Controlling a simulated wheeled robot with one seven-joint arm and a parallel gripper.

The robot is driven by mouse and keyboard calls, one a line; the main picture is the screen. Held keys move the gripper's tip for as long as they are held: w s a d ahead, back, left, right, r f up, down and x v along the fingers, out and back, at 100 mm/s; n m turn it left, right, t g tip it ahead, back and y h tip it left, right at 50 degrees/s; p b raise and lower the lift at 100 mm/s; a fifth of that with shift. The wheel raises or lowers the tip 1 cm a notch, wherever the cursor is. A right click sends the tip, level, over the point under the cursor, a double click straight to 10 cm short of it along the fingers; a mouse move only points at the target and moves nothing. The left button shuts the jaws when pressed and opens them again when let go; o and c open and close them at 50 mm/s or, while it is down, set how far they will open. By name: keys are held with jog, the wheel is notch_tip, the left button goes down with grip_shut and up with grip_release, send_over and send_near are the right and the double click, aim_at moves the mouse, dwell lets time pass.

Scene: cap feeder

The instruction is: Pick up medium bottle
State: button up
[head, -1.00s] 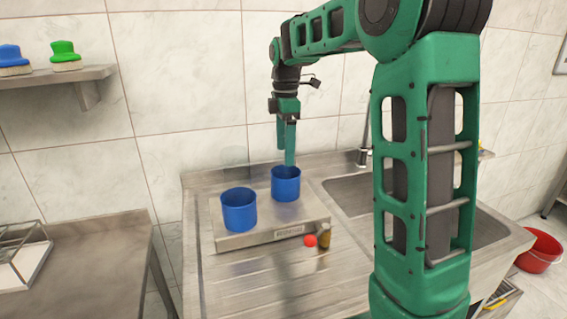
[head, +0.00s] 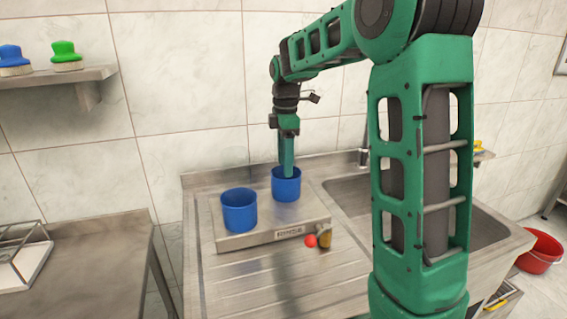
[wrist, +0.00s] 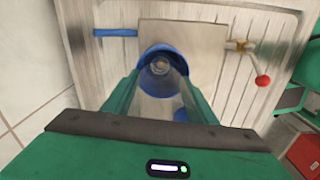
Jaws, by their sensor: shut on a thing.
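My gripper (head: 287,175) points straight down with its fingertips at the right blue cup (head: 286,187) on the low metal platform. In the wrist view the fingers (wrist: 161,85) are shut on a pale, see-through object, apparently the medium bottle (wrist: 158,100), with a small round part at its far end. A blue cup (wrist: 166,50) shows around that end. The bottle cannot be made out in the head view, where the fingers and cup hide that spot. A second blue cup (head: 239,212) stands to the left on the platform.
The metal platform (head: 262,235) sits on a ribbed steel drainboard, with a red ball (head: 310,241) and a brass-coloured fitting (head: 325,237) at its front right. A sink (head: 350,192) lies to the right. The tiled wall is close behind. A shelf with brushes (head: 67,56) is at upper left.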

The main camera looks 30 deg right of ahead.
notch_tip(320, 180, up, 24)
dwell(1.0)
dwell(0.6)
